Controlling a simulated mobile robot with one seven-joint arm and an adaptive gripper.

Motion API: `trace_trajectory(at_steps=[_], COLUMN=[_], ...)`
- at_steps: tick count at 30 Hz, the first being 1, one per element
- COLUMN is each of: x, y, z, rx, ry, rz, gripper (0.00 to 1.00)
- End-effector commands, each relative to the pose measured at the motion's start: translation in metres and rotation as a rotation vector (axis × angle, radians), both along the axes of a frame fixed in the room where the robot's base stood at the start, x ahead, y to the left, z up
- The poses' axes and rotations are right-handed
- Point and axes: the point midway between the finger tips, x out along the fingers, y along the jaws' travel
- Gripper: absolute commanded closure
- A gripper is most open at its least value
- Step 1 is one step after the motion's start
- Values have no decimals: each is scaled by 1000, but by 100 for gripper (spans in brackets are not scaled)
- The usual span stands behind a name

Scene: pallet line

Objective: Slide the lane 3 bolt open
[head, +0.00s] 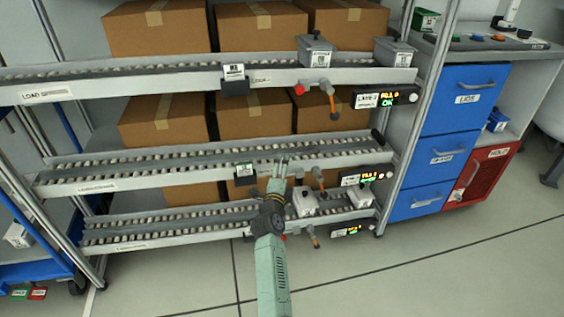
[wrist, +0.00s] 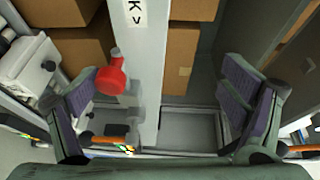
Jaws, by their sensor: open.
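My gripper (head: 281,165) is in front of the middle roller lane's front rail, near its right end. In the wrist view my gripper (wrist: 160,95) is open and empty, its dark fingers wide apart. A red round knob (wrist: 112,79) shows between them, closer to the left finger and on the left side of a pale rail. No finger visibly touches it. In the head view the middle lane's knob is hidden by my gripper; its hanging orange-tipped handle (head: 318,179) shows just to the right. The middle lane's sign (head: 360,177) is too small to read surely.
The upper lane has a red knob (head: 299,90) and an orange handle (head: 332,100); its sign (head: 383,97) seems to read lane 2. The lowest lane has another orange handle (head: 314,238). Grey bins (head: 304,202) stand below right. Blue drawers (head: 465,98) are at the right.

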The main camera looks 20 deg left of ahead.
Motion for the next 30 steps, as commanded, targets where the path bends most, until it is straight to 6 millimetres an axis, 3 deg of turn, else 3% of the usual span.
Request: trace_trajectory(at_steps=[1,6,13,14,21,28,30], x=[2,1,1,2,-9,-25,-29], y=[5,6,7,4,2,-1,-3], z=[49,59,60,16,18,18,16], rx=[23,20,19,-16,-16,-13,-14], ry=[-72,-71,-72,1,3,3,5], rz=[11,14,14,5,5,6,5], gripper=[28,25,26,27,46,50,59])
